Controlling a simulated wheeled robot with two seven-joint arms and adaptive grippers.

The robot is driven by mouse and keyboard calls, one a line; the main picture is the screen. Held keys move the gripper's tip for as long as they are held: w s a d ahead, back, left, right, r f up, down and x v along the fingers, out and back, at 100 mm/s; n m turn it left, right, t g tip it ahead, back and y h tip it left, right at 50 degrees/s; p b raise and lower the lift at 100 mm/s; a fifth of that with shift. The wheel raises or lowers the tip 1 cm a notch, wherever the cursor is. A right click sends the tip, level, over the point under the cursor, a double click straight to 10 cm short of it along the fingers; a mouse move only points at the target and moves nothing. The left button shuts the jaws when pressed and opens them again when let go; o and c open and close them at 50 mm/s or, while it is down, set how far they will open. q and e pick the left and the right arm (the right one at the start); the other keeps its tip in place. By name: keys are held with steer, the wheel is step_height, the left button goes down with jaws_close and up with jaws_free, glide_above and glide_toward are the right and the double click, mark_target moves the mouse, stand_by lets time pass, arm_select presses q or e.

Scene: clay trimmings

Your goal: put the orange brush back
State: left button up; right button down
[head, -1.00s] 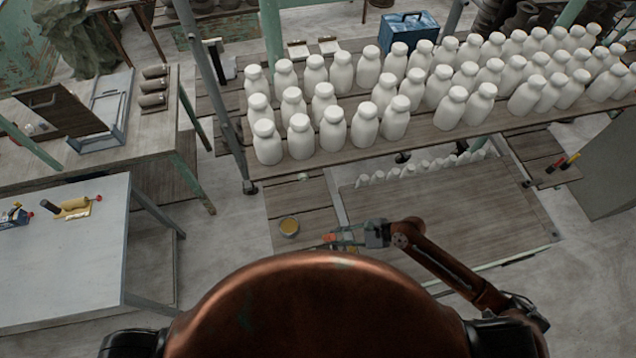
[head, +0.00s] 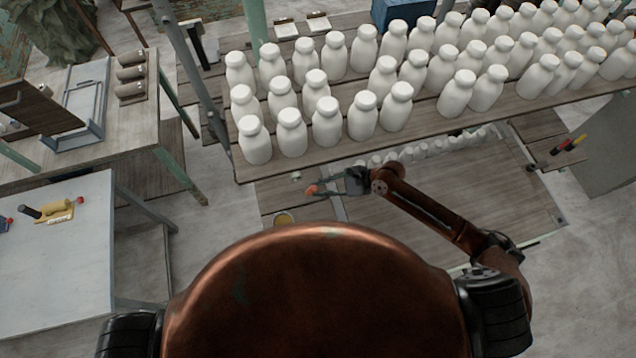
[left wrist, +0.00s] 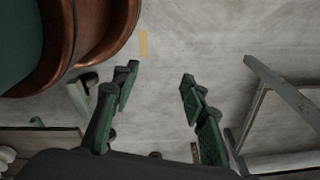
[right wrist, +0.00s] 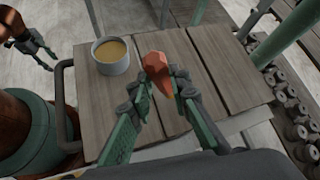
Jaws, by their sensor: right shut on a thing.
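My right gripper (right wrist: 161,82) is shut on an orange-red thing (right wrist: 158,70), which looks like the orange brush; the jaws hide much of it. In the head view the right gripper (head: 324,191) holds the orange piece (head: 311,190) in front of the bottle shelf, beyond the cup. In the right wrist view the held piece is over a plank surface (right wrist: 195,60), right of a grey cup (right wrist: 112,57) with yellowish contents. My left gripper (left wrist: 158,85) is open and empty above the bare floor. The left gripper does not show in the head view.
Many white bottles (head: 290,132) crowd the shelf beyond the right gripper. Tools with red and yellow handles (head: 570,143) lie on a ledge at right. A pale table (head: 60,250) with a yellow tool (head: 57,212) stands at left. The floor between is clear.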

steer(key=shift+w+d+f+b, duration=0.2)
steer(key=shift+w+f+b, duration=0.45)
steer(key=shift+b, duration=0.55)
steer(key=c, duration=2.2)
jaws_free()
steer(key=shift+w+a+f, duration=0.2)
steer(key=shift+w+f, duration=0.15)
steer(key=shift+c, duration=0.2)
steer(key=shift+o, duration=0.8)
steer(key=shift+d, duration=0.1)
steer(key=shift+o, duration=1.4)
steer(key=shift+s+r, duration=0.1)
steer(key=shift+s, duration=0.2)
arm_select(q)
steer(key=shift+w+f+b, duration=0.3)
steer(key=shift+w+f, duration=0.05)
steer(key=shift+f, duration=0.45)
steer(key=shift+w+f+b, duration=0.3)
steer(key=shift+w+f, duration=0.05)
steer(key=shift+f, duration=0.45)
steer(key=shift+w+f+b, duration=0.3)
steer(key=shift+w+f, duration=0.05)
steer(key=shift+f, duration=0.45)
arm_select(e)
steer(key=v, duration=1.2)
